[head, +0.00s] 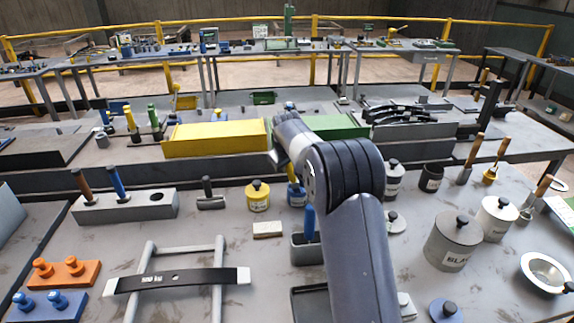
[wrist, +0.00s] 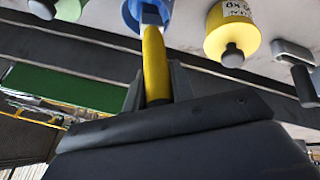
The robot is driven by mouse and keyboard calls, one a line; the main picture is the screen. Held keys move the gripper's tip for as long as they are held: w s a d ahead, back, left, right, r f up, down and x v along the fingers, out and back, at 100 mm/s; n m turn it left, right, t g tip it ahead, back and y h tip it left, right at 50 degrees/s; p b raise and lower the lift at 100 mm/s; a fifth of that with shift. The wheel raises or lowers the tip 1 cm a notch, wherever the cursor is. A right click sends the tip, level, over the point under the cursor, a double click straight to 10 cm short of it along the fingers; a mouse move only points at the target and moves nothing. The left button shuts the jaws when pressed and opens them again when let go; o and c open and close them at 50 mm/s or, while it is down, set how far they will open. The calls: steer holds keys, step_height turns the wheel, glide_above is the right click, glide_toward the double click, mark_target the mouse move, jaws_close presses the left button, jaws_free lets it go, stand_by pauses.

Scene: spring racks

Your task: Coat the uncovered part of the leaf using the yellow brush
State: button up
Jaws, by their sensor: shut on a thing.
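The leaf (head: 165,281) is a dark flat bar with pale ends. It lies across two grey rails (head: 217,270) at the front left. The yellow brush (wrist: 155,65) is between my gripper's fingers (wrist: 157,88), which are shut on its handle. Its metal collar reaches to a blue pot (wrist: 132,12), and its bristles are hidden there. In the head view the yellow handle (head: 292,171) shows above the blue pot (head: 297,194). My arm hides most of my gripper in that view.
A yellow pot (head: 258,197) stands left of the blue pot. A grey block (head: 130,207) holds a brown-handled and a blue-handled tool and has an empty hole. A grey holder (head: 305,250) with a blue handle stands right of the leaf. Large cans (head: 452,243) stand at right.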

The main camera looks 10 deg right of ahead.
steer(key=shift+r, duration=0.15)
steer(key=shift+r+p, duration=2.15)
steer(key=shift+r, duration=0.4)
step_height(320, 180, up, 4)
steer(key=p, duration=0.3)
